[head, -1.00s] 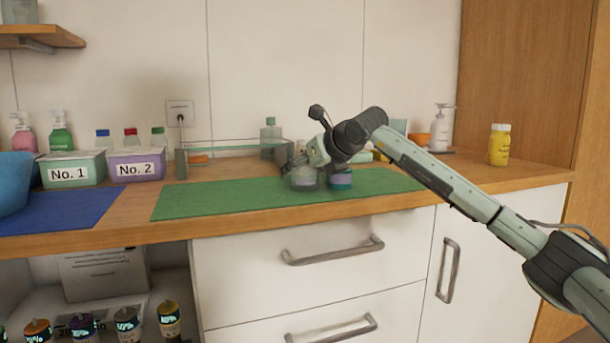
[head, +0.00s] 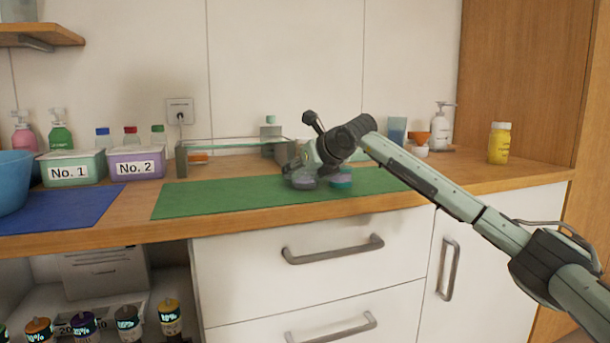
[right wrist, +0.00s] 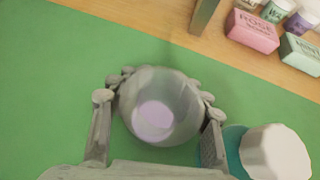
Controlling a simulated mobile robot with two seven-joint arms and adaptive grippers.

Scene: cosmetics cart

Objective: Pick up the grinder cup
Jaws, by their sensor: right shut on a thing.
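The grinder cup (right wrist: 158,105) is a translucent grey, round cup with a pale purple bottom, seen from above in the right wrist view. It also shows in the head view (head: 303,182), low over the green mat (head: 210,199). My right gripper (right wrist: 160,108) has its two fingers on opposite sides of the cup and is shut on it. In the head view the right gripper (head: 304,169) partly hides the cup. I cannot tell whether the cup touches the mat. My left gripper is not in view.
A white-topped teal container (right wrist: 276,152) stands close beside my right finger. A glass-topped stand (head: 230,145) is behind the mat. Soap boxes (right wrist: 252,30) lie beyond it. Boxes No. 1 (head: 60,174) and No. 2 (head: 122,168) stand left. The mat's left part is clear.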

